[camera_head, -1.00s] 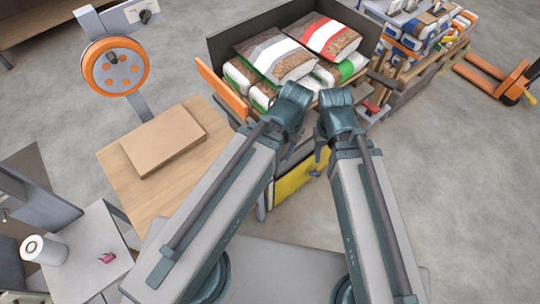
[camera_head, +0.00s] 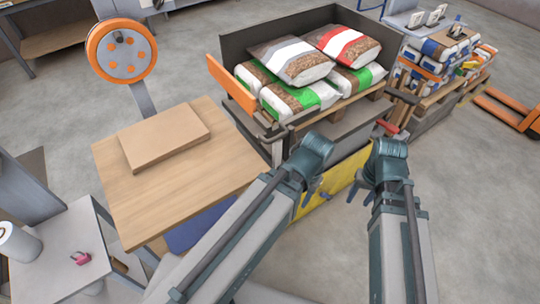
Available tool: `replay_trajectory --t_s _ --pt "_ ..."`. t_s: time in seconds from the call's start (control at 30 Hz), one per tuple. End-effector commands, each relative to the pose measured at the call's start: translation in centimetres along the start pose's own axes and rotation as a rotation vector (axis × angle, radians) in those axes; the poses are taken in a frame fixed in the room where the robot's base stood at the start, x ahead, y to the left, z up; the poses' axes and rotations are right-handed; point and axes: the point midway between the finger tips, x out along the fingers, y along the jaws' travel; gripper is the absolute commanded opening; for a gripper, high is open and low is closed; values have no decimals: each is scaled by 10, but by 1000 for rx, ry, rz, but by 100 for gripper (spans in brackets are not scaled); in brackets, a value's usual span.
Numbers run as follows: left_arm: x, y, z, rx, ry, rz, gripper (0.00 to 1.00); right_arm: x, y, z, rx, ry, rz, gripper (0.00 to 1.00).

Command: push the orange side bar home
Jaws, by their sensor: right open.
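The orange side bar (camera_head: 231,86) is at the left side of the dark-walled bag bay. It slants down to the right beside the bags, with its far end up and outward. My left gripper (camera_head: 314,192) is below and right of the bar, in front of the bay, mostly hidden by its own arm; its jaw state is unclear. My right gripper (camera_head: 354,190) is open and empty, small in view, in front of the yellow panel. Neither gripper touches the orange bar.
Several pellet bags (camera_head: 295,62) lie stacked on a pallet inside the bay. A wooden table (camera_head: 210,165) with a cardboard piece (camera_head: 165,135) stands at the left. A yellow panel (camera_head: 335,183) fronts the bay. A loaded pallet (camera_head: 440,60) stands at the right. Grey floor is free at the lower right.

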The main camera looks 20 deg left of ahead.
Motion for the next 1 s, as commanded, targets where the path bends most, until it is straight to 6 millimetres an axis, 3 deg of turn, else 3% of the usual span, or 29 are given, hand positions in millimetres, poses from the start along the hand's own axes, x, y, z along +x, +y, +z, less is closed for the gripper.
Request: replay_trajectory --t_s 0.03,0.1,0.23,0.3,0.47,0.6,0.7,0.83,1.0 --pt "33 3 -2 0 0 0 48 33 3 -6 21 4 -29 49" --pt "53 5 -3 0 0 0 48 52 2 -12 47 8 -82 49" --pt "86 8 -5 0 0 0 48 79 -13 -32 96 11 -234 49" --pt "97 9 -6 0 0 0 48 82 -32 -46 121 6 -363 49" --pt "101 10 -6 0 0 0 48 54 -83 -74 143 -24 -661 49" --pt "100 10 -6 0 0 0 48 11 -124 -97 141 -63 -935 49" --pt "100 10 -6 0 0 0 48 -22 -145 -110 132 -92 -1109 49" --pt "100 10 -6 0 0 0 48 -56 -158 -120 117 -118 -1273 49" --pt "100 10 -6 0 0 0 48 -77 -164 -125 106 -135 -1371 49"
